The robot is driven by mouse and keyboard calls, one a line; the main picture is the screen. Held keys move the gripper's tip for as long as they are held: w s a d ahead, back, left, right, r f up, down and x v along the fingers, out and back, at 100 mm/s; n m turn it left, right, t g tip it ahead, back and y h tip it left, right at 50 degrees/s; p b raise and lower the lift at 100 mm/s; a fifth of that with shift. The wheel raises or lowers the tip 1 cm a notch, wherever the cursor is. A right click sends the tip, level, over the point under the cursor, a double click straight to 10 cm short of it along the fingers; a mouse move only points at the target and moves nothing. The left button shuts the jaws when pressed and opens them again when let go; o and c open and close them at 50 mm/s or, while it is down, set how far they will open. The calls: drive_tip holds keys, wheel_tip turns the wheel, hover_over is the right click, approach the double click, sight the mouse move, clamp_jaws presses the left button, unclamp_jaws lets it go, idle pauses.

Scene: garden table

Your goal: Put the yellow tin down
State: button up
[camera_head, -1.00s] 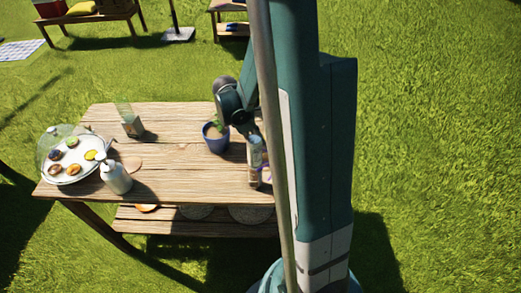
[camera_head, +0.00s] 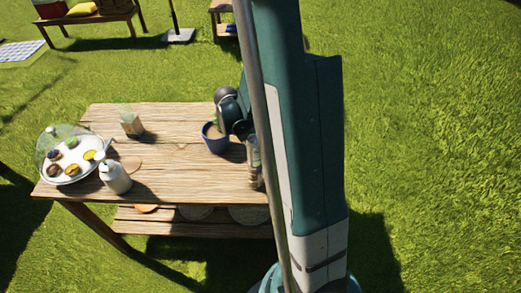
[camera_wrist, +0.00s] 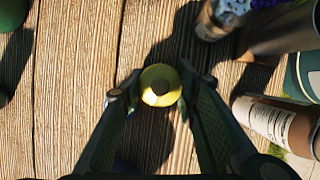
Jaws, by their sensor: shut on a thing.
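The yellow tin (camera_wrist: 160,85) shows from above in the wrist view as a round yellow disc with a dark middle. My gripper (camera_wrist: 160,88) is shut on it, with one finger on each side. The wooden table (camera_wrist: 75,95) lies below, and a dark shadow falls beside the tin. I cannot tell whether the tin touches the boards. In the head view my arm hides the gripper and the tin; the table (camera_head: 180,180) shows there to the left of my arm.
In the head view, a blue pot (camera_head: 215,142), a bottle (camera_head: 254,165), a white pump bottle (camera_head: 115,178) and a domed tray (camera_head: 72,178) stand on the table.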

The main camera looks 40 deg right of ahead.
drive_tip(key=shift+f, duration=0.15)
drive_tip(key=o, duration=0.9)
drive_tip(key=p+v, duration=0.2)
drive_tip(key=v, duration=1)
drive_tip(key=shift+r, duration=0.25)
